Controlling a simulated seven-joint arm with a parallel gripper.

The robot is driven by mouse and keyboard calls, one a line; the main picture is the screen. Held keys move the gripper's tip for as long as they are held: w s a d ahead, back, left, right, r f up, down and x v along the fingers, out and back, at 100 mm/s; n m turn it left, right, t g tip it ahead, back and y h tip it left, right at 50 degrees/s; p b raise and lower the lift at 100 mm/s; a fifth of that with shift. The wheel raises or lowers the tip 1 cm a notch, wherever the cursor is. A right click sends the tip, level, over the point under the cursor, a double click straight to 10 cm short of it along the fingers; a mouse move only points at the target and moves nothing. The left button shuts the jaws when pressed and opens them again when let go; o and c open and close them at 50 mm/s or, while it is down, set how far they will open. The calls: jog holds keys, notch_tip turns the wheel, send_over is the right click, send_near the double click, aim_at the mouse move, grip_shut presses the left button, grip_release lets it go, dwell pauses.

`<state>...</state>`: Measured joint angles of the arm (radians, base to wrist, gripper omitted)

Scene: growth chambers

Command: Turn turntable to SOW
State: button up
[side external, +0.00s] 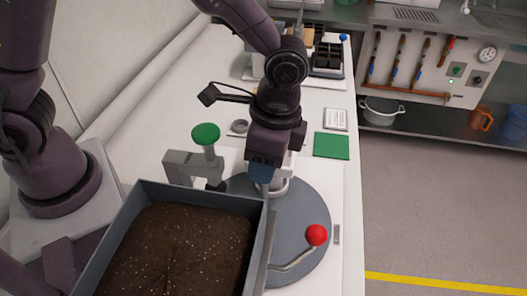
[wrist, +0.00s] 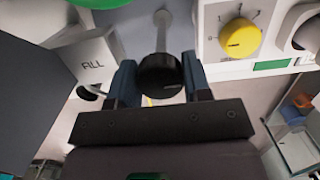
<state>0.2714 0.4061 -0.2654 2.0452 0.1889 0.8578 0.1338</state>
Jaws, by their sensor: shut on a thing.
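The turntable (side external: 312,205) is a flat grey disc on the white bench in the side view. A bent metal lever with a red ball (side external: 317,235) stands at its front right. My gripper (side external: 262,182) points down over the disc's back left part. In the wrist view my gripper (wrist: 160,85) has its blue fingers on both sides of a black knob (wrist: 160,76) on a metal rod, and is shut on it. The knob is hidden by my gripper in the side view. I cannot read a SOW mark in either view.
A grey tray of soil (side external: 268,232) covers the disc's front left. A green knob (side external: 206,133) on a post stands left of my gripper. A grey block with lettering (wrist: 85,62) and a yellow dial (wrist: 240,38) show in the wrist view. A green mat (side external: 332,146) lies behind.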

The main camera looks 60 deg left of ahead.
jog(key=shift+a, duration=0.1)
jog(key=o, duration=0.6)
jog(key=shift+r, duration=3.5)
